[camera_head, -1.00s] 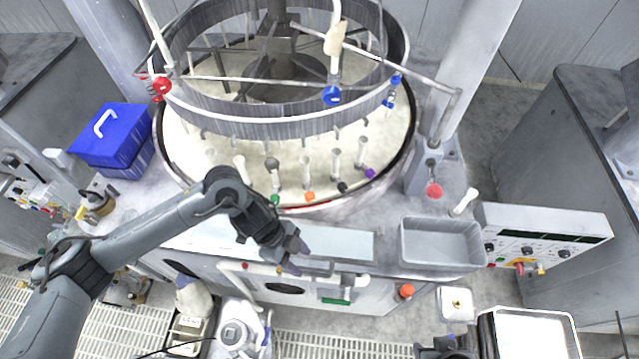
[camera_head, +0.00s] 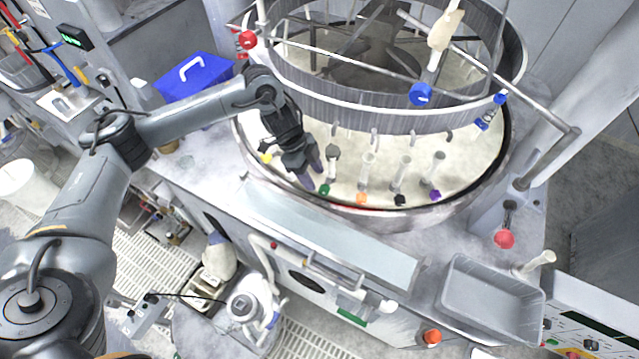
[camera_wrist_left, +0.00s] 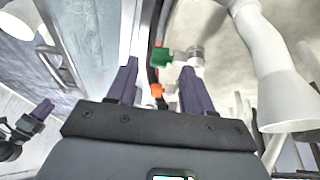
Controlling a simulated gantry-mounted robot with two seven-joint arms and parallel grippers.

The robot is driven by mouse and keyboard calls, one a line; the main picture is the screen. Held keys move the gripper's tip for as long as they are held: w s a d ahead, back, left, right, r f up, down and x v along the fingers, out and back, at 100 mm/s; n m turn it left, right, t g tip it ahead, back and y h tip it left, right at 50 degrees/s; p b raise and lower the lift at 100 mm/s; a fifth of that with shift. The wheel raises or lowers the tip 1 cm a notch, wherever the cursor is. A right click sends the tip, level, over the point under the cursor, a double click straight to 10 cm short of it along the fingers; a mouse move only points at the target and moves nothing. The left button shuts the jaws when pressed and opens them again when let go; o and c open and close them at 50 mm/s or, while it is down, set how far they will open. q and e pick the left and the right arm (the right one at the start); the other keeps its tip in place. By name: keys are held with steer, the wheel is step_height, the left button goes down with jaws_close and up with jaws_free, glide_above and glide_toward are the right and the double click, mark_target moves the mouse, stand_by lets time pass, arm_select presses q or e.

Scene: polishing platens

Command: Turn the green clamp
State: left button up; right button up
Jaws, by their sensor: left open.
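The green clamp (camera_head: 325,189) is a small green knob at the base of a grey-white nozzle, on the near rim of the round platen. It also shows in the left wrist view (camera_wrist_left: 161,57), just beyond the fingertips and between their lines. My left gripper (camera_head: 312,173) is open, its two purple fingers pointing down beside the clamp, on its left in the head view. In the left wrist view the space between the fingers (camera_wrist_left: 159,80) holds nothing gripped. I cannot tell whether a finger touches the clamp.
Orange (camera_head: 361,198), black (camera_head: 400,200) and purple (camera_head: 435,195) clamps stand along the rim to the right; a yellow one (camera_head: 266,157) is left. The raised ring (camera_head: 400,115) is behind. A grey tray (camera_head: 490,300) sits right. A green-handled pipe (camera_head: 352,318) is below.

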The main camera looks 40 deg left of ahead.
mark_target(324, 191)
arm_select(q)
steer(key=shift+p+x, duration=0.3)
steer(key=shift+x, duration=2.2)
jaws_close()
steer(key=shift+a+f+t+h, duration=0.15)
steer(key=shift+t+h, duration=0.15)
steer(key=shift+h, duration=0.4)
jaws_free()
